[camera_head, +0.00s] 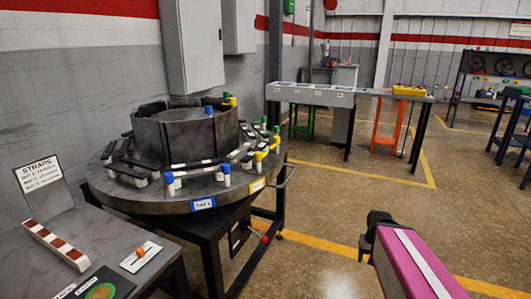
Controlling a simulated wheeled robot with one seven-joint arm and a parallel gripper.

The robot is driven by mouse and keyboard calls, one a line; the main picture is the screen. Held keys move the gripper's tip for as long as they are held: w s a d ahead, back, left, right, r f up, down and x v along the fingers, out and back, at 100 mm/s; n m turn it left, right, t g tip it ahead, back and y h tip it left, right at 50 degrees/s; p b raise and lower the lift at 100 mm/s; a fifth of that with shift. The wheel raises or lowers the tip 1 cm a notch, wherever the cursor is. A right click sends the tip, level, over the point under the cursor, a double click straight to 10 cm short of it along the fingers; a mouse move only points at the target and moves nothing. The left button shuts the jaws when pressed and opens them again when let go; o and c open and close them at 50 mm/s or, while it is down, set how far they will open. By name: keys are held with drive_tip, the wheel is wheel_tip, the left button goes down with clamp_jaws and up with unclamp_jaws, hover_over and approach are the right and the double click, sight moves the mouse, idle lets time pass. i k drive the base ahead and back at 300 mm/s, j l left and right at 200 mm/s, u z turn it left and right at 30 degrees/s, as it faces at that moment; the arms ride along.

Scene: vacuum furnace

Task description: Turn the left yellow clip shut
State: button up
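A round dark grey table (140,197) stands left of centre with a dark ring-shaped drum (182,137) on top. Yellow clips stand at the table's right side: the left one (261,157) is nearer me, and another (275,143) is just right of and behind it. Small yellow pieces (231,100) also show at the drum's top right rim. Whether each clip is turned shut is too small to tell. My gripper (373,238), black on a magenta arm, is at the lower right, well apart from the table. Its fingers are not clear enough to tell open or shut.
Blue-capped clips (226,170) and green ones (276,130) share the round table. A side handle (285,177) juts out at its right. A grey bench (60,245) with a straps sign (41,172) stands at left. Open floor (330,210) lies between table and arm.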

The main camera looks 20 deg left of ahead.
sight(259, 155)
drive_tip(key=u, duration=1.15)
